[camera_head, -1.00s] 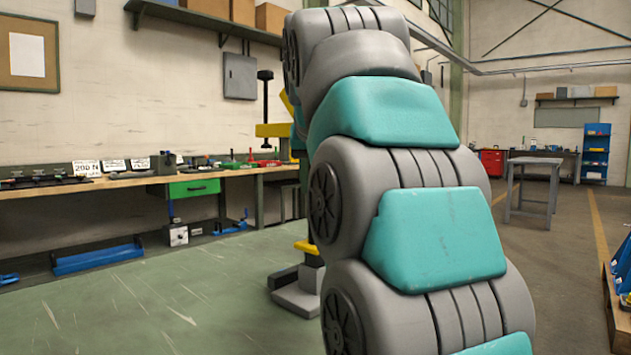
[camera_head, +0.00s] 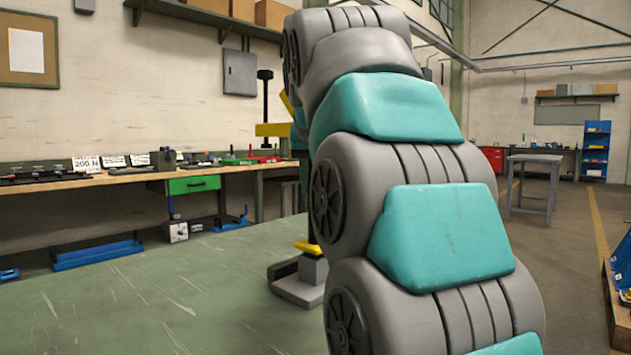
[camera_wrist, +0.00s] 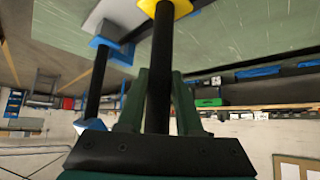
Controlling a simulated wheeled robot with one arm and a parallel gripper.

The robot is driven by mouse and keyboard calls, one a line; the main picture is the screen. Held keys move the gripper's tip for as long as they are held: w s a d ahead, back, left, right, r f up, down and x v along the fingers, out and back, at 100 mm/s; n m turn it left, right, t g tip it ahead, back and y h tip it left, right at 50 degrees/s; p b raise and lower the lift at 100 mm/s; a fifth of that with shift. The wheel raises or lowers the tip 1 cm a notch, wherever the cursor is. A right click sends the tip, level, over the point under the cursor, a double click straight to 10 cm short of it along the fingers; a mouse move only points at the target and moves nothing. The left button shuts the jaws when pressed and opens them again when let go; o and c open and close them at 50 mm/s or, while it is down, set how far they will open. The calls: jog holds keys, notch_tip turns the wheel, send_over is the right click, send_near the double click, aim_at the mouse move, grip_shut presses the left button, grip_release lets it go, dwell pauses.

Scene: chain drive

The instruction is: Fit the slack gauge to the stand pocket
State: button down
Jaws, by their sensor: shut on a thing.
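My gripper (camera_wrist: 160,76) shows in the wrist view with its two dark green fingers shut on a black rod, apparently the slack gauge (camera_wrist: 162,45). The rod runs between the fingers to a yellow block (camera_wrist: 165,4) at the top edge of that view. In the head view my teal and grey arm hides the gripper. A stepped grey foot (camera_head: 297,287) stands left of the arm, with a yellow piece (camera_head: 307,247) just above it; I cannot tell whether they touch. Which part is the stand pocket is not clear.
In the wrist view a second black post (camera_wrist: 97,80) with blue ends stands left of the rod. The workbench (camera_head: 110,183) along the wall holds small tools and a green drawer (camera_head: 194,185).

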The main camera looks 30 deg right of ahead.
jog(key=shift+f+b, duration=0.4)
jog(key=shift+f, duration=0.15)
jog(key=c, duration=0.9)
grip_release()
jog(key=shift+c, duration=0.2)
jog(key=o, duration=0.4)
jog(key=shift+o, duration=0.2)
jog(key=shift+f, duration=0.1)
jog(key=v, duration=0.7)
jog(key=shift+s+a+r+p, duration=0.15)
jog(key=shift+s+r+p, duration=0.15)
jog(key=shift+p, duration=0.1)
